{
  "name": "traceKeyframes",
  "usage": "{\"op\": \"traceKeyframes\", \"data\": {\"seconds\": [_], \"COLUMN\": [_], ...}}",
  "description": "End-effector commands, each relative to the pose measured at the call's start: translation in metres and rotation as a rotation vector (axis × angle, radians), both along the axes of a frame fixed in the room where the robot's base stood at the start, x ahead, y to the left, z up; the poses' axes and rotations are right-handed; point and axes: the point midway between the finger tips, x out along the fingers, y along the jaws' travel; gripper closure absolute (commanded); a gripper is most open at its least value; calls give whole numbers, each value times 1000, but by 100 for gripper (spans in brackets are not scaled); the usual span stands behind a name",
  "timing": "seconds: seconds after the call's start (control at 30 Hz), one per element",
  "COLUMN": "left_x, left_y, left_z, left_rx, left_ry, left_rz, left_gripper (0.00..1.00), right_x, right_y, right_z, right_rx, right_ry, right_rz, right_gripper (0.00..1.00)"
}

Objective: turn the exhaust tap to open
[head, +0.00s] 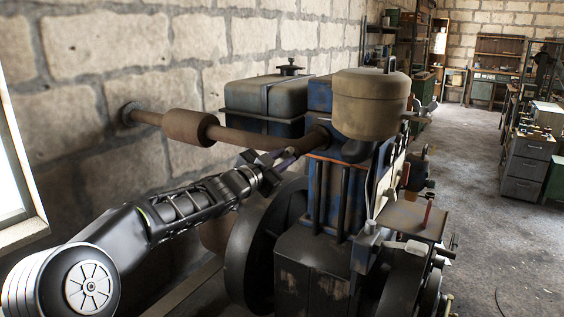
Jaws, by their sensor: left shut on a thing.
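The rusty exhaust pipe (252,139) runs from the blue engine (320,190) left through a fat brown silencer (188,127) to the stone wall. My left gripper (277,160) comes up from the lower left and is at the pipe's underside, close to the engine. It is shut on a small part there, which I take to be the exhaust tap's handle. The jaws hide most of it, so I cannot tell how far the tap is turned. My right gripper is not in view.
A dark tank (265,98) sits behind the pipe, and a tan round canister (370,102) tops the engine. Grey drawers (527,165) stand at the right, with clear floor (470,190) between.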

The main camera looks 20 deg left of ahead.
Motion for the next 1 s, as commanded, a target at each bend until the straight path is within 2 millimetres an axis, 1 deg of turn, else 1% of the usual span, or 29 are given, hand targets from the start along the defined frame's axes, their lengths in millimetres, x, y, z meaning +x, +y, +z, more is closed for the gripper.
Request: {"op": "traceKeyframes", "data": {"seconds": [0.03,0.7,1.0], "left_x": [0,0,0], "left_y": [-1,-4,-4], "left_z": [-2,-6,-8], "left_rx": [45,674,912], "left_ry": [-7,-95,-127], "left_rz": [-1,0,0], "left_gripper": [100,100,100], "right_x": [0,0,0], "right_y": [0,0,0], "right_z": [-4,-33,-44], "right_rx": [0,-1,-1], "right_ry": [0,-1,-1], "right_rz": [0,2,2], "right_gripper": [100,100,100]}}
